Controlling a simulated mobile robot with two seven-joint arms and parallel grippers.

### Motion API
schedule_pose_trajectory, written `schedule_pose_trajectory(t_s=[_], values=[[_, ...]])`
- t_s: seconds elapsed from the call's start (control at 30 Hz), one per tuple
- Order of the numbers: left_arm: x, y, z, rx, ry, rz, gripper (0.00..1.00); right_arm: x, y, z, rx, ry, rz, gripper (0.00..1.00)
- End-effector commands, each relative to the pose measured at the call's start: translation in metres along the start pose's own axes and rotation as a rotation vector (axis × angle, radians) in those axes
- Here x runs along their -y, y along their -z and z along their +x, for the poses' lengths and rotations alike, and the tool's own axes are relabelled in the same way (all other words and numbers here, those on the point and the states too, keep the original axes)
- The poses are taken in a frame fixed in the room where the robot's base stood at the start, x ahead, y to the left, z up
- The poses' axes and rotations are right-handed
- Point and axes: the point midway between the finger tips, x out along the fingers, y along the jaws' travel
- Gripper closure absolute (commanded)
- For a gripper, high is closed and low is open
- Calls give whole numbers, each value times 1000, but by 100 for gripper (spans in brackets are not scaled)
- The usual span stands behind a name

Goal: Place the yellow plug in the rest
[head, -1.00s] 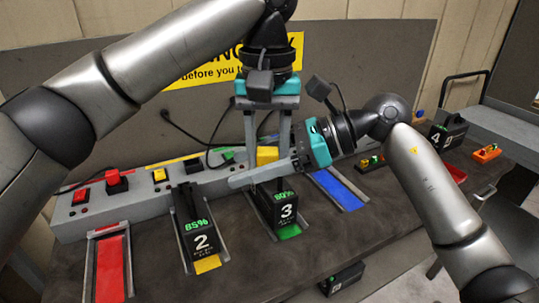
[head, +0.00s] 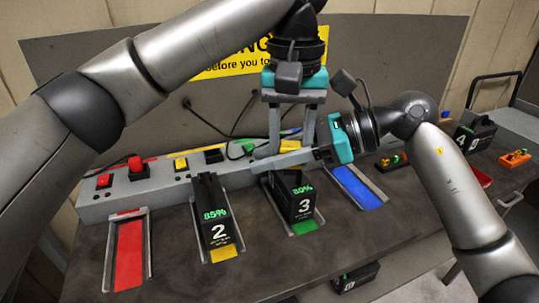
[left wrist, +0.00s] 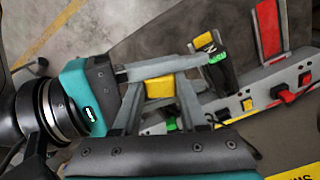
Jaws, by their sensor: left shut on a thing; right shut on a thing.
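The yellow plug (left wrist: 159,87) shows as a yellow block between both sets of fingers in the left wrist view. My left gripper (head: 291,145) points down and is shut on the plug. My right gripper (head: 268,163) reaches in from the right, its fingers pointing left, and is also shut on the plug. A dark, empty-looking holder (head: 213,156), which may be the rest, sits on the grey charging rail (head: 120,207) beside a yellow block (head: 181,163).
Battery 2 (head: 218,228) stands in the yellow bay, left of battery 3. The red bay (head: 130,255) and blue bay (head: 357,187) are empty. A red plug-like block (head: 137,166) stands up on the rail. A grey panel rises behind.

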Motion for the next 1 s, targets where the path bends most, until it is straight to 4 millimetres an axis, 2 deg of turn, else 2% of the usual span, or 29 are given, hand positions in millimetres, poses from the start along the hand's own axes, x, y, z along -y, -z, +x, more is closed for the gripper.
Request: schedule_pose_trajectory(t_s=[0.13,0.17,0.43,0.47,1.0], values=[[2,3,0,-8,0,-11,100,-3,-1,1,0,-10,-3,100],[2,3,0,-8,0,-12,56,-3,-1,1,1,-11,-4,100],[1,2,0,-7,-1,-9,26,-3,-1,1,1,-10,-4,100],[1,2,0,-6,-2,-9,23,-3,-1,1,1,-10,-4,100],[-2,1,-2,-5,-6,0,23,-3,-2,3,3,-11,-4,100]])
